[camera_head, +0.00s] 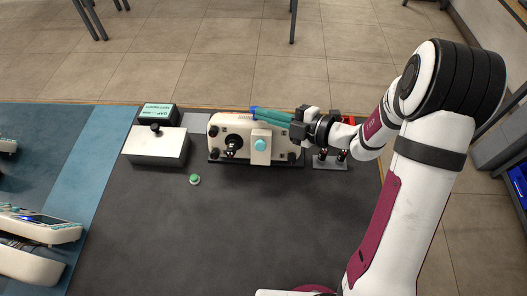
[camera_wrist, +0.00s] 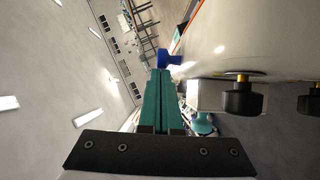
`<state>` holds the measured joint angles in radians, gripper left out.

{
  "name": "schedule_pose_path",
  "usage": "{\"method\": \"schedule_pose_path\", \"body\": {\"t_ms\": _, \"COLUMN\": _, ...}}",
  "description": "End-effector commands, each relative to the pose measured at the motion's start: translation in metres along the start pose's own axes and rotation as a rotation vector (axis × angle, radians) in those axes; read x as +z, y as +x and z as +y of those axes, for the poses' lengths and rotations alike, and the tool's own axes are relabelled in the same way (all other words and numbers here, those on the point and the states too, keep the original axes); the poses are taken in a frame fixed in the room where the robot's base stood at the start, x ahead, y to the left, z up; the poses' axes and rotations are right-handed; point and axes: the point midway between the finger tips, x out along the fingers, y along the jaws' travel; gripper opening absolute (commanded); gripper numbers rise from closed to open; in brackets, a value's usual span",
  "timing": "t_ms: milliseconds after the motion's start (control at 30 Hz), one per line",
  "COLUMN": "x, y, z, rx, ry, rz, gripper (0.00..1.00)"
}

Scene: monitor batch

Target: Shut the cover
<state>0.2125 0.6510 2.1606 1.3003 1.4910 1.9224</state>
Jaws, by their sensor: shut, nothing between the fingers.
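The beige monitor unit (camera_head: 222,123) stands at the middle back of the dark mat, with black knobs on its front. A white block (camera_head: 260,149) with a teal round knob (camera_head: 260,144) sits on its front; it may be the cover, but I cannot tell.
A white box (camera_head: 155,147) with a black knob stands left of the unit, before a dark, teal-labelled box (camera_head: 158,113). A green button (camera_head: 195,179) lies on the mat (camera_head: 230,230). A small metal stand (camera_head: 330,162) is right of the unit. The mat's front is clear.

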Motion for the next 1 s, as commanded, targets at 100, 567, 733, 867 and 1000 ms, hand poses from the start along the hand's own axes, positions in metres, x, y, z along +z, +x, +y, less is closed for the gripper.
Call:
{"method": "schedule_pose_path", "body": {"t_ms": 100, "x": 0.007, "y": 0.004, "z": 0.004, "rx": -0.024, "ry": 0.039, "rz": 0.002, "gripper": 0.00}}
{"method": "schedule_pose_path", "body": {"t_ms": 567, "x": 0.036, "y": 0.021, "z": 0.014, "rx": -0.022, "ry": 0.037, "rz": 0.002, "gripper": 0.00}}
{"method": "schedule_pose_path", "body": {"t_ms": 733, "x": 0.047, "y": 0.028, "z": 0.017, "rx": -0.055, "ry": 0.092, "rz": 0.002, "gripper": 0.00}}
{"method": "schedule_pose_path", "body": {"t_ms": 867, "x": 0.056, "y": 0.033, "z": 0.017, "rx": -0.087, "ry": 0.150, "rz": 0.002, "gripper": 0.00}}
{"method": "schedule_pose_path", "body": {"t_ms": 1000, "x": 0.065, "y": 0.038, "z": 0.017, "rx": -0.123, "ry": 0.211, "rz": 0.002, "gripper": 0.00}}
